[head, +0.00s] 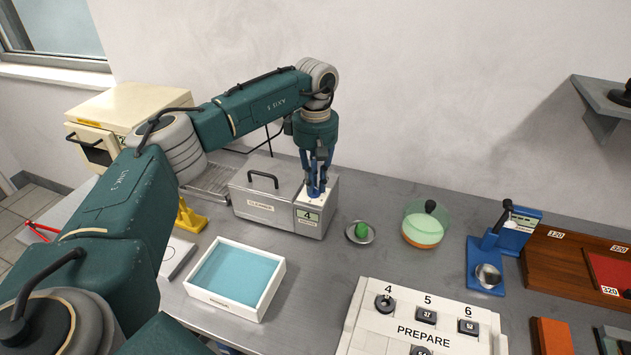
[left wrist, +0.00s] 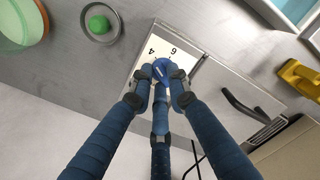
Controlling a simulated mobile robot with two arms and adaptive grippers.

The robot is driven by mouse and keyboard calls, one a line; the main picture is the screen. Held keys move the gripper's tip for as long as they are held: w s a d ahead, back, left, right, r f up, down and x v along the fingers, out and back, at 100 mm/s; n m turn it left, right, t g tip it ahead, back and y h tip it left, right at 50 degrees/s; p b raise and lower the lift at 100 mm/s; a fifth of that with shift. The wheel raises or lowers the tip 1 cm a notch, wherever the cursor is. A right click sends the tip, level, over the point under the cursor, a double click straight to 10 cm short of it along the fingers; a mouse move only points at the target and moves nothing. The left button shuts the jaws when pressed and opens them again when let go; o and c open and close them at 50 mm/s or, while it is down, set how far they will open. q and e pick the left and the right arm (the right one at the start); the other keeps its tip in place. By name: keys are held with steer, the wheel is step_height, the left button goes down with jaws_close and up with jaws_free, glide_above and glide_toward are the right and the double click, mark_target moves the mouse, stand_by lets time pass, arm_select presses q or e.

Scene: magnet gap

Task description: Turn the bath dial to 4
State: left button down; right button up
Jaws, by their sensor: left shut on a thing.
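The bath is a grey metal box (head: 262,212) with a black handle on its lid and a pale control panel at its right end. A small display (head: 307,216) on its front reads 4. My left gripper (head: 316,188) points straight down over that panel, shut on the blue dial (left wrist: 161,70). In the left wrist view the fingers of my left gripper (left wrist: 160,84) close around the dial. My right gripper is not in view.
A white tray with blue lining (head: 274,290) stands in front of the bath. A small dish (head: 371,236) with a green lump and a green-orange bowl (head: 421,241) stand to the right. A numbered PREPARE board (head: 390,336) lies nearer. A cream oven (head: 125,103) stands behind my left arm.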

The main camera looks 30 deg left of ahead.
arm_select(q)
steer(key=shift+w+r, duration=0.15)
steer(key=shift+r, duration=0.05)
steer(key=c, duration=1.8)
jaws_free()
steer(key=shift+o, duration=0.7)
steer(key=shift+f, duration=0.1)
step_height(320, 180, up, 12)
